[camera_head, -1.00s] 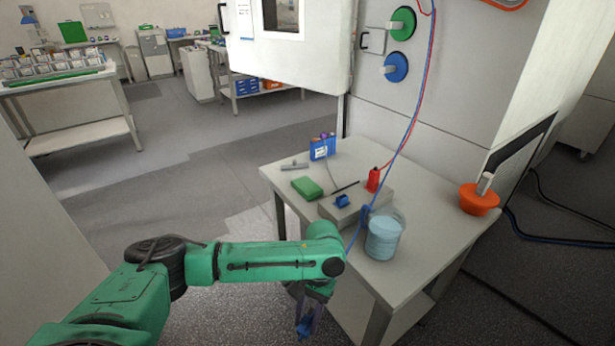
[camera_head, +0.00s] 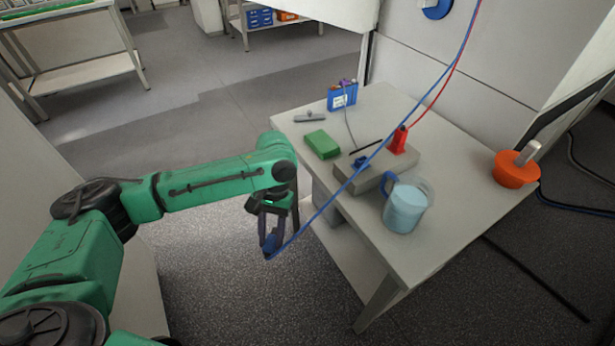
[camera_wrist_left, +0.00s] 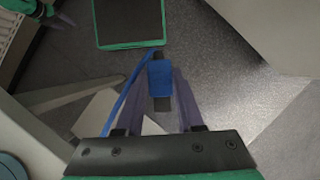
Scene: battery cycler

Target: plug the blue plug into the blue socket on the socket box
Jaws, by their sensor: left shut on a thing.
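My left gripper (camera_head: 268,243) is shut on the blue plug (camera_head: 270,241), in the air left of the table and below its top. The blue plug also shows in the left wrist view (camera_wrist_left: 160,78), between the fingers. Its blue cable (camera_head: 335,190) runs up to the right across the front of the table. The grey socket box (camera_head: 378,180) lies on the table, with the blue socket (camera_head: 361,162) and a red plug (camera_head: 398,141) on it. What looks like my right gripper (camera_wrist_left: 66,18) shows partly at the upper left of the left wrist view; its jaws are unclear.
The jug is close to the box. Open floor lies left of the table.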

